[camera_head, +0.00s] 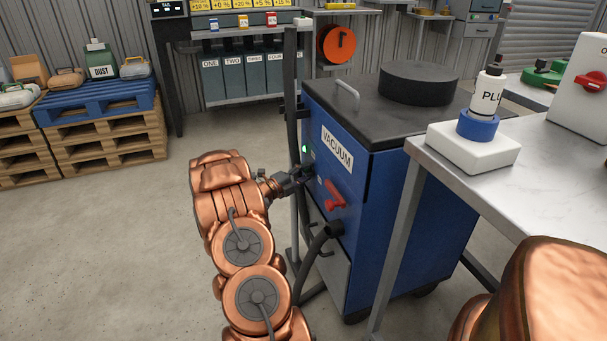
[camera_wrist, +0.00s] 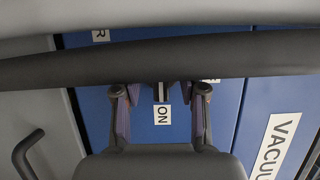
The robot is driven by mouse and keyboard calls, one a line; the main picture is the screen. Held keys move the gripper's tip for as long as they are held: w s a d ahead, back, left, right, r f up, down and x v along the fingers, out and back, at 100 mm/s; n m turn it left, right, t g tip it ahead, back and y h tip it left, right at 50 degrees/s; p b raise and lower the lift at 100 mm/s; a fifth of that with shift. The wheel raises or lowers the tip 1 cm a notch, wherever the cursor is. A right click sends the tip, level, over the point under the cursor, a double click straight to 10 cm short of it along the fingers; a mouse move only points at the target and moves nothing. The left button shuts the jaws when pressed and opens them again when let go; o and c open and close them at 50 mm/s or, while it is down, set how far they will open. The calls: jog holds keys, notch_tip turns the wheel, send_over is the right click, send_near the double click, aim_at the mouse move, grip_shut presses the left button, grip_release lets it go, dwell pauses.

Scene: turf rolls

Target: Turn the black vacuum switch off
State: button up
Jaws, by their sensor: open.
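The blue vacuum cabinet (camera_head: 385,200) stands right of centre in the head view, with a "VACUUM" label on its front. My gripper (camera_head: 307,172) is at that front, left of a red handle (camera_head: 334,195). In the wrist view my gripper (camera_wrist: 160,98) has its two fingers apart, one on each side of a small dark part (camera_wrist: 159,90), which looks like the black switch. An "ON" label (camera_wrist: 163,115) lies beside it. I cannot tell whether the fingers touch the switch. In the head view my gripper hides the switch.
A dark bar or hose (camera_wrist: 160,60) crosses the wrist view and hides part of the panel. A grey post (camera_head: 292,110) and a black hose (camera_head: 315,250) stand close to my arm. A metal table (camera_head: 540,170) is on the right.

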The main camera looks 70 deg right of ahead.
grip_shut()
jog(key=shift+r+p, duration=0.15)
jog(key=shift+p, duration=0.35)
jog(key=n+y+p, duration=0.2)
jog(key=n+p, duration=0.2)
jog(key=n+g+y+p, duration=0.1)
jog(key=n+y+p, duration=0.1)
jog(key=n+p, duration=0.1)
jog(key=n+g+y+p, duration=0.1)
jog(key=n+y+p, duration=0.2)
jog(key=n, duration=0.3)
jog(key=shift+w+d+r+p, duration=0.1)
jog(key=shift+w+d+p, duration=0.05)
jog(key=shift+p, duration=0.7)
jog(key=shift+n, duration=0.3)
grip_release()
